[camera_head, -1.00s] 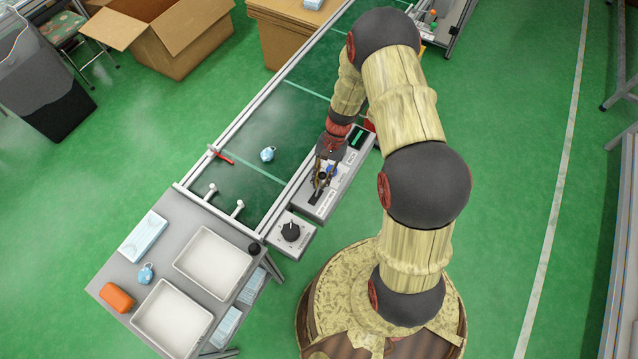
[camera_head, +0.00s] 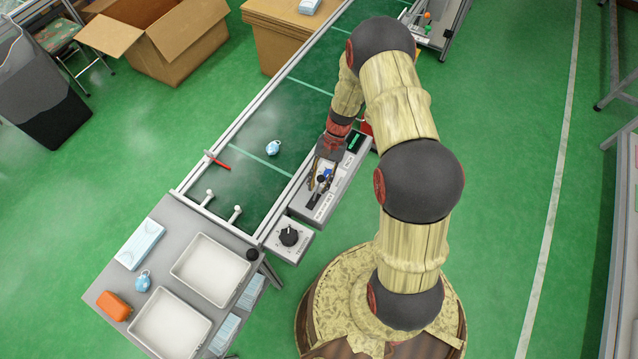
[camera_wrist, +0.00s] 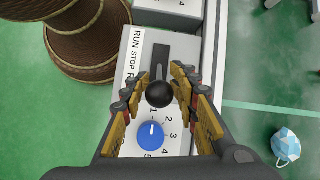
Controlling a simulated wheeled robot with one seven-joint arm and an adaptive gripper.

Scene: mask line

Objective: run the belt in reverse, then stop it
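The grey control box (camera_head: 338,186) stands beside the green conveyor belt (camera_head: 240,178). In the wrist view its lever has a black ball knob (camera_wrist: 159,94). The slot (camera_wrist: 176,50) is labelled RUN, STOP and a partly hidden word starting with R. The lever leans toward the R end, away from RUN. My gripper (camera_wrist: 158,72) has its fingers apart, one on each side of the lever; I cannot tell whether they touch it. A blue numbered dial (camera_wrist: 151,136) sits just below the knob. A light-blue faceted item (camera_head: 273,147) rides on the belt, also in the wrist view (camera_wrist: 286,144).
A second box with a black rotary knob (camera_head: 289,237) adjoins the control box. A grey table (camera_head: 185,230) with white trays (camera_head: 211,302) stands at the belt's near end. A red bar (camera_head: 217,160) juts over the belt's left rail. Cardboard boxes (camera_head: 160,40) stand behind.

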